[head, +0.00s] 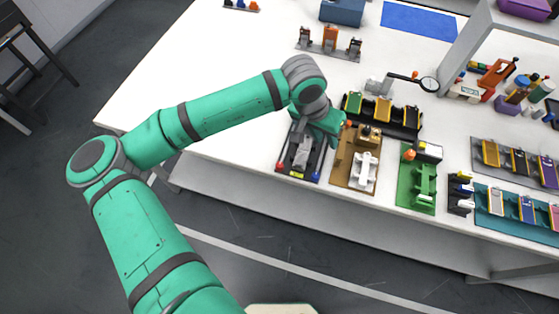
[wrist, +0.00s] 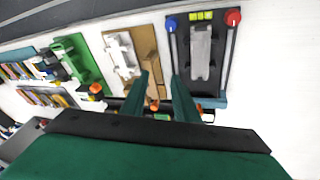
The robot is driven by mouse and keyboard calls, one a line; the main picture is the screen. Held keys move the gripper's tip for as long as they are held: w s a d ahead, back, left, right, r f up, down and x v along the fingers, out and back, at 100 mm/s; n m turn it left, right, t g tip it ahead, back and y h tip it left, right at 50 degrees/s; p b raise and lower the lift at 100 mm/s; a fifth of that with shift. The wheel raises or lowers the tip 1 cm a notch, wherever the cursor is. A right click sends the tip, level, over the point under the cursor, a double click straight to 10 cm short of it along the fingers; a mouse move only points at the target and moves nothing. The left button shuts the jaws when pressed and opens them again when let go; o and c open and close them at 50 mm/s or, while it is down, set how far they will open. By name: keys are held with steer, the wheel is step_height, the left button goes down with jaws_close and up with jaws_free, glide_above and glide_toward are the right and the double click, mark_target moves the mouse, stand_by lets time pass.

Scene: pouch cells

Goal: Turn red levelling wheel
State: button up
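The red levelling wheel (wrist: 233,17) is a small round knob at one corner of a dark plate fixture (wrist: 218,73) in the wrist view. A blue wheel (wrist: 171,26) sits at the other corner, with a yellow-green marker between them. In the head view the red wheel (head: 280,166) is at the fixture's front left and the blue wheel (head: 316,177) at its front right. My gripper (wrist: 162,82) has its two green fingers apart with nothing held between them. It is above the fixture's rear side, away from the red wheel. In the head view my gripper (head: 322,128) partly hides the fixture's back.
A brown board (head: 345,176) with a white part stands right of the fixture, then a green fixture (head: 412,190). A rack of cells (head: 378,120) and a magnifier (head: 428,84) lie behind. The white table (head: 215,80) is clear to the left.

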mark_target(279, 165)
steer(key=s+a+n+g+y, duration=0.15)
steer(key=a+y, duration=0.25)
steer(key=a, duration=0.8)
steer(key=f, duration=1.1)
steer(key=shift+w+a+f, duration=0.15)
steer(key=shift+a+f, duration=0.05)
steer(key=shift+f, duration=0.05)
steer(key=shift+c, duration=0.7)
jaws_close()
